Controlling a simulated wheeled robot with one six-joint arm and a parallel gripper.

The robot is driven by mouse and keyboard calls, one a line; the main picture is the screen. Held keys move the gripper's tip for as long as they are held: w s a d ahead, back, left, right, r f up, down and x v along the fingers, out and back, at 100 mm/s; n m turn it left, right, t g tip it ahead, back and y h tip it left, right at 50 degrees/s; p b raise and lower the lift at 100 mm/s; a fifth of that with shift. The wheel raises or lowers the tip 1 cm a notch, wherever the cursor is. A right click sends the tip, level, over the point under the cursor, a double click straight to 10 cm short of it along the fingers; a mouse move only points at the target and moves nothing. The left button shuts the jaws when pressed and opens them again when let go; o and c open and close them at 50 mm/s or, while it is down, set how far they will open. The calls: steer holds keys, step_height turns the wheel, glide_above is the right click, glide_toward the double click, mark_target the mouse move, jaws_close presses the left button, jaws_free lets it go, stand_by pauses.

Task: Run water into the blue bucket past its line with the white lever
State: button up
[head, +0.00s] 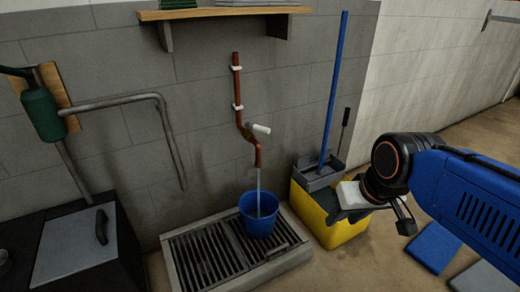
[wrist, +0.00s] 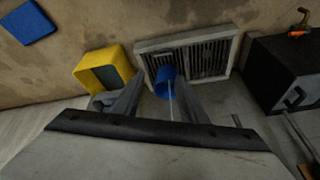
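The blue bucket (head: 258,222) stands upright on the floor grate under a copper pipe. A thin stream of water (head: 258,180) runs from the spout into it. The white lever (head: 261,129) sticks out to the right from the tap on the pipe. The bucket's line and water level cannot be made out. The bucket also shows in the wrist view (wrist: 164,77), beyond my fingers. My gripper (wrist: 158,85) is open and empty. In the head view it is to the right of the bucket, apart from bucket and lever, in front of the yellow mop bucket.
The drain grate (head: 205,262) has a raised rim. A yellow mop bucket (head: 345,232) with a grey wringer and blue mop handle (head: 333,90) stands right of it. A dark cabinet (head: 80,248) and bent pipe are left. A wooden shelf (head: 225,13) hangs above.

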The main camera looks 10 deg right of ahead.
steer(key=w+a+f+m+g+y, duration=0.1)
steer(key=w+a+m+g+y, duration=0.15)
steer(key=w+a, duration=0.2)
steer(key=m+t+y, duration=1)
steer(key=m+y, duration=0.1)
steer(key=m, duration=1)
glide_toward(260, 129)
steer(key=shift+h, duration=0.25)
steer(key=x, duration=1)
steer(key=shift+w+d+f, duration=0.15)
steer(key=shift+w+f, duration=0.1)
steer(key=shift+w, duration=0.3)
steer(key=shift+c, duration=0.4)
jaws_close()
